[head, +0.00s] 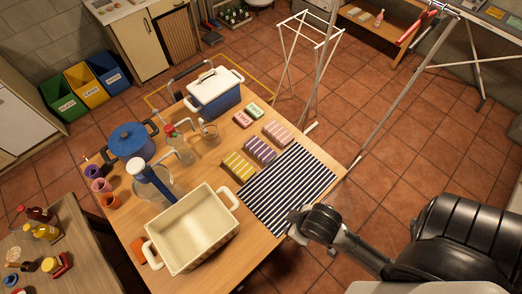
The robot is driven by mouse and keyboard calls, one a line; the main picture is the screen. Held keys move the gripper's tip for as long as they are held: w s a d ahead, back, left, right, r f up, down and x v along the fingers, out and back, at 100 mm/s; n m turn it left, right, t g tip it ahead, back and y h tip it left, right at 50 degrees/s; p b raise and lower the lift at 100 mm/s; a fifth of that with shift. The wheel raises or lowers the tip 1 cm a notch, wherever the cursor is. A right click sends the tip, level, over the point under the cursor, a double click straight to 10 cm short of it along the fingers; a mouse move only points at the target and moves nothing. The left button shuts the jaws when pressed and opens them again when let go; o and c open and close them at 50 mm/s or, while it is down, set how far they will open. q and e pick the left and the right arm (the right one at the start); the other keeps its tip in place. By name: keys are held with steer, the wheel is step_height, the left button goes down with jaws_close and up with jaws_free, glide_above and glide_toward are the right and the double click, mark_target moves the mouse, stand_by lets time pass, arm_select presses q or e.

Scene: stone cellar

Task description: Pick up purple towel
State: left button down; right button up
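The purple towel (260,150) is a folded, white-striped bundle on the wooden table, at the far-left edge of a dark striped mat (288,188). It lies between a yellow striped towel (239,167) and a pink striped towel (278,132). Nothing covers it. My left gripper is not in view.
A cream basin (196,232) stands left of the mat. A blue pot (131,140), glass jugs, cups and a blue-white cooler (214,95) stand farther back. Two small soap-like blocks (243,118) lie behind the towels. A white drying rack (308,60) stands beyond the table.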

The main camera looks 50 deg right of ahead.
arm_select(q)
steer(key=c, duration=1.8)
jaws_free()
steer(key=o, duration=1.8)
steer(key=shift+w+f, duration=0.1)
